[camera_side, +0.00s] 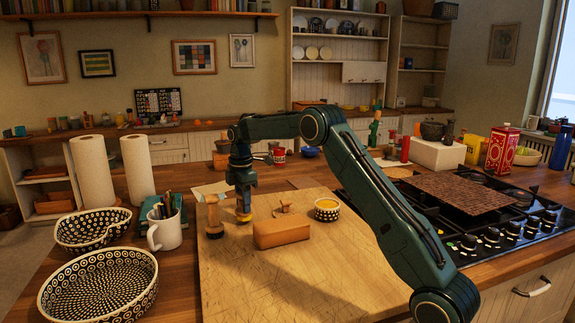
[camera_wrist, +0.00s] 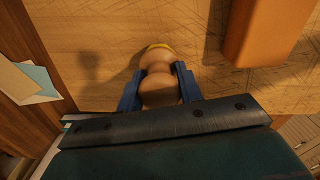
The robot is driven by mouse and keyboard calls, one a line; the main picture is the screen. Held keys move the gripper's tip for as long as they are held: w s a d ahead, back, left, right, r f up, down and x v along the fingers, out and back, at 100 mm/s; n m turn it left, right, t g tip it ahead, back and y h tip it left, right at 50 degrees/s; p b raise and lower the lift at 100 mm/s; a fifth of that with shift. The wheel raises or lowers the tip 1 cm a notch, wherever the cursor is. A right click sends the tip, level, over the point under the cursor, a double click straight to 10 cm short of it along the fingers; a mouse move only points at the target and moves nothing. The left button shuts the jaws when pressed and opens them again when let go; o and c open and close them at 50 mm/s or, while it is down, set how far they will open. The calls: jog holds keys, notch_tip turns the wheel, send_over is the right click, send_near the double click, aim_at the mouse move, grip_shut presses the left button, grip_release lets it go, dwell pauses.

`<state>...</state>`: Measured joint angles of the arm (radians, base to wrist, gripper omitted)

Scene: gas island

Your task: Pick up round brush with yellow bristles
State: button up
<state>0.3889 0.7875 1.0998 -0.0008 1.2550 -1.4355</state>
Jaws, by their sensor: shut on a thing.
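The round brush (camera_wrist: 160,88) has a rounded wooden handle. Its yellow bristles show as a thin rim past the handle in the wrist view. My gripper (camera_wrist: 160,85) is shut on the handle, with one blue finger on each side. In the side view, my gripper (camera_side: 243,203) points down over the far left part of the cutting board (camera_side: 240,275). The yellow bristles of the brush (camera_side: 243,216) show just below the fingers, close to the board. I cannot tell whether they touch it.
A turned wooden piece (camera_side: 213,216) stands left of the brush. An orange-brown block (camera_side: 282,232) lies to the right and nearer. A small patterned bowl (camera_side: 327,209) and a small wooden item (camera_side: 283,208) are further right. The board's front is clear.

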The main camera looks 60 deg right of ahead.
notch_tip(320, 180, up, 9)
jog(key=shift+f, duration=0.2)
dwell(0.6)
jog(key=o, duration=0.3)
jog(key=shift+c, duration=0.9)
jog(key=shift+s+d, duration=0.25)
jog(key=shift+d, duration=0.1)
jog(key=s+d, duration=0.7)
jog(key=s, duration=0.3)
jog(key=s+d+r, duration=0.1)
jog(key=s+d, duration=0.6)
jog(key=s, duration=0.3)
jog(key=shift+s+d, duration=0.15)
jog(key=shift+s, duration=0.1)
